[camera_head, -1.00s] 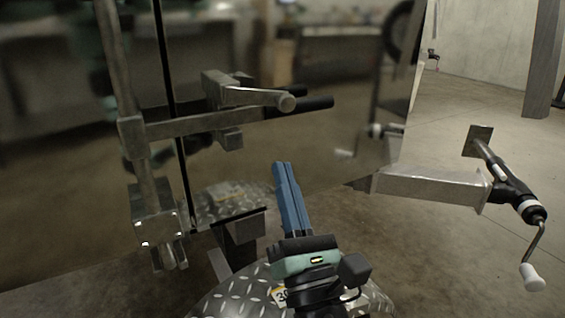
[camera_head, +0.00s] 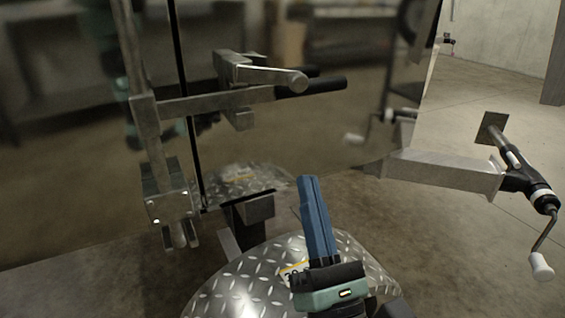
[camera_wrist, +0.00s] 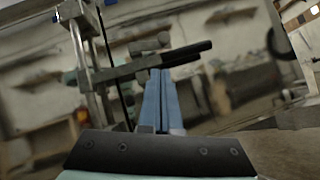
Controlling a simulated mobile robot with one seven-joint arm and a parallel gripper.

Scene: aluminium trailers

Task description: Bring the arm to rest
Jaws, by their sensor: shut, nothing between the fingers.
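My gripper (camera_head: 308,182) has long blue fingers pressed together, with nothing between them. It points up in the head view, in front of the trailer's reflective door panel and above the diamond-plate fender (camera_head: 250,285). In the wrist view the shut fingers (camera_wrist: 159,75) point ahead, and the door's latch handle (camera_wrist: 185,54) shows behind their tips. In the head view the latch handle with black grips (camera_head: 310,87) is above the fingertips, apart from them in the picture. The depth between them is hard to tell.
A vertical lock bar (camera_head: 140,90) with a bracket stands at the left of the panel. A metal beam (camera_head: 445,172) with a crank jack (camera_head: 530,190) sticks out at the right. Open concrete floor (camera_head: 480,90) lies behind it.

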